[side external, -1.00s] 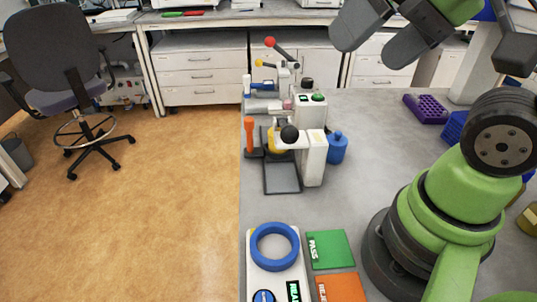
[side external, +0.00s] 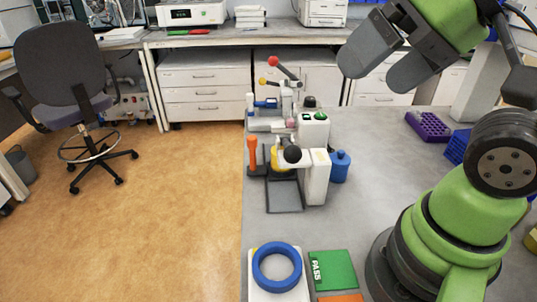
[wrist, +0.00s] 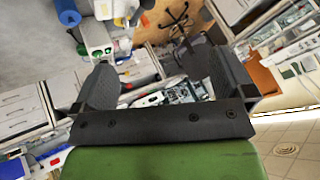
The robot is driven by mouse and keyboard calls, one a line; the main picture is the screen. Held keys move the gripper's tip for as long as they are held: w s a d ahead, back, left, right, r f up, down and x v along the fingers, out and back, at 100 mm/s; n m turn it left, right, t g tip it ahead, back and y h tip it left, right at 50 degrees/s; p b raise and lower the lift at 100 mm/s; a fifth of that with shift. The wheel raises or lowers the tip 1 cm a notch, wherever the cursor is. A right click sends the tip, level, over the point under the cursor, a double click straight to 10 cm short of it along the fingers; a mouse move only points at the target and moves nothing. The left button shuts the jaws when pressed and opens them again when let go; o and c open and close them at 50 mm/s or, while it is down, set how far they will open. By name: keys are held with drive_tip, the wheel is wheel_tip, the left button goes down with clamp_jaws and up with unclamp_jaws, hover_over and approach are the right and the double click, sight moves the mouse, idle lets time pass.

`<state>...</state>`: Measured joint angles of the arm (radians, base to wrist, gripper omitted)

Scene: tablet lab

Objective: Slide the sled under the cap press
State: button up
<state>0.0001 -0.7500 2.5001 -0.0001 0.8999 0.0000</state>
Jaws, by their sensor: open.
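The bench carries a row of small devices. The nearest is a white one (side external: 316,178) with a black ball knob (side external: 292,154) and a dark flat plate (side external: 284,196) in front of it. A yellow piece (side external: 279,163) sits partly hidden behind the knob. Further back are a white device with a green button (side external: 314,117) and a lever with a red ball (side external: 271,61). I cannot tell for sure which parts are the sled and the cap press. My gripper (side external: 376,72) is open and empty, raised to the right of the devices. Its fingers (wrist: 160,65) also show in the wrist view.
An orange upright handle (side external: 253,153) stands left of the nearest device, and a blue bottle (side external: 340,165) stands right of it. A blue ring (side external: 277,283) and a green pad (side external: 332,270) lie at the front. A purple rack (side external: 428,126) is at right. The bench middle is clear.

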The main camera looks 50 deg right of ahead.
idle(0.3)
drive_tip(key=c, duration=0.3)
drive_tip(key=shift+w+r, duration=0.2)
drive_tip(key=shift+w, duration=0.15)
drive_tip(key=c, duration=0.4)
drive_tip(key=w, duration=0.2)
drive_tip(key=w+r+n+g, duration=0.1)
drive_tip(key=w, duration=0.1)
drive_tip(key=w+g, duration=0.1)
drive_tip(key=w, duration=0.1)
drive_tip(key=shift+w+d+r+n+h, duration=0.2)
drive_tip(key=shift+d+n+h, duration=0.1)
drive_tip(key=shift+d, duration=0.05)
drive_tip(key=shift+c, duration=1.1)
drive_tip(key=n+g+h, duration=0.1)
drive_tip(key=n+g, duration=0.4)
hover_over(252, 137)
wheel_tip(252, 137, down, 15)
drive_tip(key=shift+f, duration=0.1)
wheel_tip(252, 137, down, 9)
drive_tip(key=shift+f, duration=0.1)
